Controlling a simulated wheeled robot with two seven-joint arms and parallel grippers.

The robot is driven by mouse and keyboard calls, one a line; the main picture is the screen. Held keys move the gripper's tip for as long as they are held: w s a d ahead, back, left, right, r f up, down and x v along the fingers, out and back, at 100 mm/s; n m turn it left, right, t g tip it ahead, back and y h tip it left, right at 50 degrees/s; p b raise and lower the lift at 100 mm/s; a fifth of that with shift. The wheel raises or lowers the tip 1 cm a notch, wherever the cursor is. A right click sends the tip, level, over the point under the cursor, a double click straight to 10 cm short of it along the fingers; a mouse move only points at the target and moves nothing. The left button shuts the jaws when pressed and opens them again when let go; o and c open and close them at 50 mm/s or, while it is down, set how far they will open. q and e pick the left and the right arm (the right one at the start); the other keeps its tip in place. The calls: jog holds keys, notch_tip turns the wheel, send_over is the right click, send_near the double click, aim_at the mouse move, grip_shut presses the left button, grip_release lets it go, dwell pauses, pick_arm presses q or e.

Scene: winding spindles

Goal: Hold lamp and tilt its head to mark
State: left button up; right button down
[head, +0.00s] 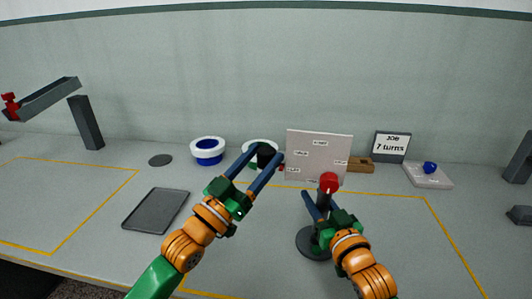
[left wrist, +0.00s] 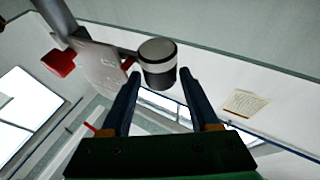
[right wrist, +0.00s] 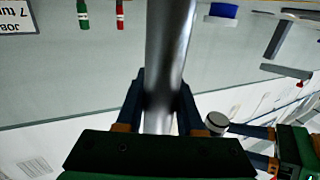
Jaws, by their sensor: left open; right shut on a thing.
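The lamp's dark round base (head: 313,243) stands on the table. My right gripper (head: 320,206) is shut on its silver post (right wrist: 168,50), which runs between the fingers in the right wrist view. A red knob (head: 328,182) tops the post; it also shows in the left wrist view (left wrist: 60,63). The lamp head, a dark cylinder with a white band (left wrist: 158,62), sits beyond and between the fingertips of my open left gripper (head: 268,152). Contact with the fingers is not visible. A pale panel (head: 318,145) with several small labels stands behind the post; the labels are too small to read.
A dark tray (head: 156,211) lies left of my left arm. A sign (head: 391,146) reading "JOB 7 turns" and a pad with a blue knob (head: 430,168) are at the back right. The right front is clear.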

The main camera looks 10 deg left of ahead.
pick_arm(q)
jog(key=shift+x, duration=0.9)
jog(key=shift+c, duration=0.3)
grip_shut()
dwell(0.4)
